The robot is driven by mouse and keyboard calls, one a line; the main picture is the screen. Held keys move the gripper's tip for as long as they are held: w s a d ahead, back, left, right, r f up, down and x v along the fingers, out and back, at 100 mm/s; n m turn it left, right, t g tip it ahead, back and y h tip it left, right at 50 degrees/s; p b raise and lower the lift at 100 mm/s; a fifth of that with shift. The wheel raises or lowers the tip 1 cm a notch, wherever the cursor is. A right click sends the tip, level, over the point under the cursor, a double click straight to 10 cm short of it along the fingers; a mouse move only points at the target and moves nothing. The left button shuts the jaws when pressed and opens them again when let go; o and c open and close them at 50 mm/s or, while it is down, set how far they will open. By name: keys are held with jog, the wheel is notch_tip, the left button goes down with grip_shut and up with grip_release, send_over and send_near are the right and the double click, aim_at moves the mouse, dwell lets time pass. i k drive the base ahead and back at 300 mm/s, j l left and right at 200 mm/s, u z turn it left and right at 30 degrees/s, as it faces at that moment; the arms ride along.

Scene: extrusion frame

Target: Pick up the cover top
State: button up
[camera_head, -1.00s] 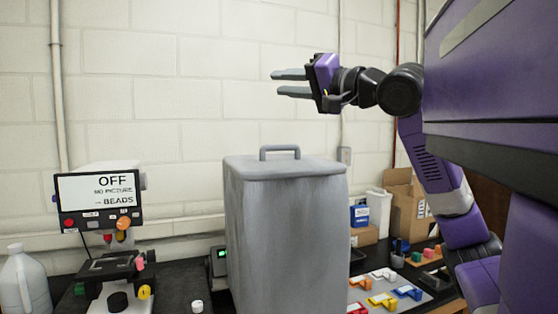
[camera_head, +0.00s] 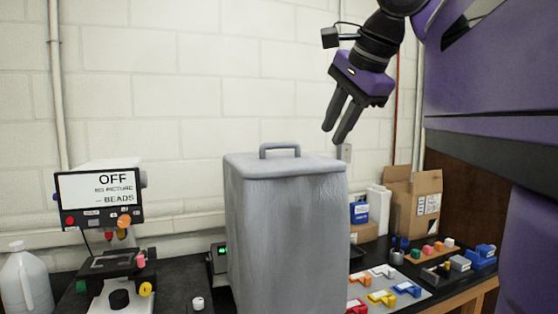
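The cover top is a grey lid (camera_head: 240,162) with a raised handle (camera_head: 279,147), seated on a tall grey box-shaped cover (camera_head: 285,240) on the bench. My gripper (camera_head: 335,137) is above and to the right of the handle, apart from it. Its two dark fingers point down and slightly left, with a gap between them and nothing held.
A device with a screen reading OFF (camera_head: 100,192) stands at the left, beside a white jug (camera_head: 25,280). Colored parts (camera_head: 382,297) and a cardboard box (camera_head: 415,205) are on the right. The space above the lid is clear.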

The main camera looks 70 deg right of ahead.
aim_at(263, 165)
jog(key=i+l, duration=0.2)
jog(key=l, duration=0.2)
jog(key=i+l, duration=0.2)
jog(key=l, duration=0.2)
jog(key=i+l, duration=0.2)
jog(key=l, duration=0.2)
